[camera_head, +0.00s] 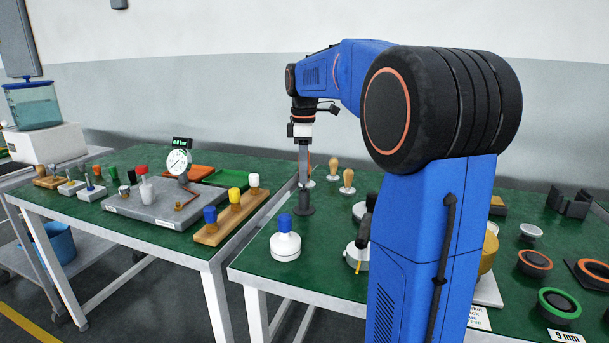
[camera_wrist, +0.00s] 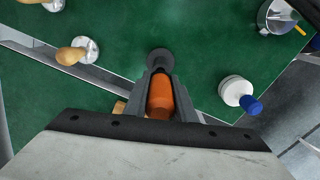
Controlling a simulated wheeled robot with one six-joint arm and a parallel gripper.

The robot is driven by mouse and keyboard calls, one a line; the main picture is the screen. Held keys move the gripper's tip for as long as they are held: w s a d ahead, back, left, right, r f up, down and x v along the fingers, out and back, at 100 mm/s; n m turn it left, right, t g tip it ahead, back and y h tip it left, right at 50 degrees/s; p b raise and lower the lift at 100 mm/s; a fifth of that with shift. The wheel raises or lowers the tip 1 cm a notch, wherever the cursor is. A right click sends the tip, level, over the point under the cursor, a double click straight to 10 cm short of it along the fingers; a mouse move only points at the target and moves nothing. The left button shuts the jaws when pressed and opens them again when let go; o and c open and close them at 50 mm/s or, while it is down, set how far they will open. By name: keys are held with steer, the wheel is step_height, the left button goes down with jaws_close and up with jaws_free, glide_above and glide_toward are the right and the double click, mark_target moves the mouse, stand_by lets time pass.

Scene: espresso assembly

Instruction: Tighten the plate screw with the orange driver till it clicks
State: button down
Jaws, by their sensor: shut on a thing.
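The driver's tip is hidden. A dark grey round piece (camera_wrist: 160,58) lies just beyond the fingertips; it shows as a dark upright cylinder (camera_head: 304,203) below the gripper in the head view. I cannot tell whether the driver touches it. I cannot make out the plate screw in either view.
A white-and-blue knobbed piece (camera_head: 285,242) stands near the gripper. Wooden-handled pieces (camera_head: 348,180) stand behind it. The left table holds a grey plate (camera_head: 130,207) with a gauge (camera_head: 178,163) and a wooden rack (camera_head: 214,231) with coloured knobs. A narrow gap separates the tables.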

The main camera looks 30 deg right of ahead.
steer(key=shift+r, duration=0.2)
steer(key=shift+r, duration=3.3)
steer(key=shift+r, duration=0.15)
steer(key=shift+r, duration=1.4)
steer(key=c, duration=2.2)
jaws_free()
jaws_close()
